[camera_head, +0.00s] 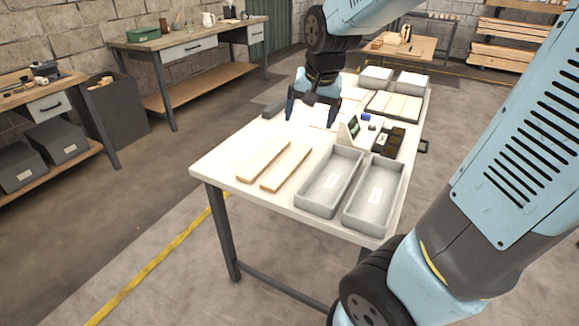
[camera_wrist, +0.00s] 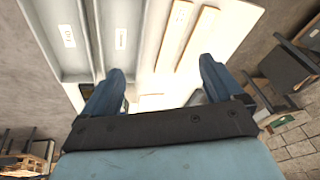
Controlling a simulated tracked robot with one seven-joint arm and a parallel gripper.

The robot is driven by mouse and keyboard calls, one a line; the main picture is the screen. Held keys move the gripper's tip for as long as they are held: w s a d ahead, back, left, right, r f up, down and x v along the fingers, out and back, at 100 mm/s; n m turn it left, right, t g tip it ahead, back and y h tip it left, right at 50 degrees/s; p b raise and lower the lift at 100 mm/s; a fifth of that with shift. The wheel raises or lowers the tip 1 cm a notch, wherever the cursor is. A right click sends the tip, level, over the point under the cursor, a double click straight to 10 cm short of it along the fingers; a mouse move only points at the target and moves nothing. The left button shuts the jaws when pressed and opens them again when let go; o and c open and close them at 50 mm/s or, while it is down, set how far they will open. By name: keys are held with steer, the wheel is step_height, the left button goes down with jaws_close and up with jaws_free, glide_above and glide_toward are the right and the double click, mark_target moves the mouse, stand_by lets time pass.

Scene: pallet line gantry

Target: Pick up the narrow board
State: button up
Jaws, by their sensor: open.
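Two pale wooden boards lie side by side, apart, flat on the white workbench (camera_head: 215,165): a left board (camera_head: 270,160) and a right board (camera_head: 287,168). Their widths look close, so I cannot tell for sure which is the narrow board. In the wrist view the boards (camera_wrist: 174,36) (camera_wrist: 197,40) lie beyond my fingertips. My gripper (camera_head: 311,117) is over the bench behind the boards, open and empty. Its two fingers also show wide apart in the wrist view (camera_wrist: 162,68).
Two grey trays (camera_head: 304,198) (camera_head: 348,222) with labels stand right of the boards. A small display unit (camera_head: 348,129) and a dark divided box (camera_head: 389,141) stand behind them. More trays (camera_head: 411,84) fill the bench's far end. The bench's front left corner is bare.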

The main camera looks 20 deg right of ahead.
steer(key=w+a+f+m+h, duration=0.2)
steer(key=w+f, duration=0.5)
steer(key=w+a+f+m+h, duration=0.1)
steer(key=w+a+f+m, duration=0.1)
steer(key=w+f, duration=0.5)
glide_above(288, 163)
steer(key=s+a, duration=0.2)
steer(key=shift+m+g+h, duration=0.3)
steer(key=shift+h, duration=0.1)
step_height(288, 163, down, 9)
steer(key=shift+s+d+r, duration=0.1)
steer(key=shift+s, duration=0.05)
steer(key=shift+x, duration=2.55)
steer(key=c, duration=1.2)
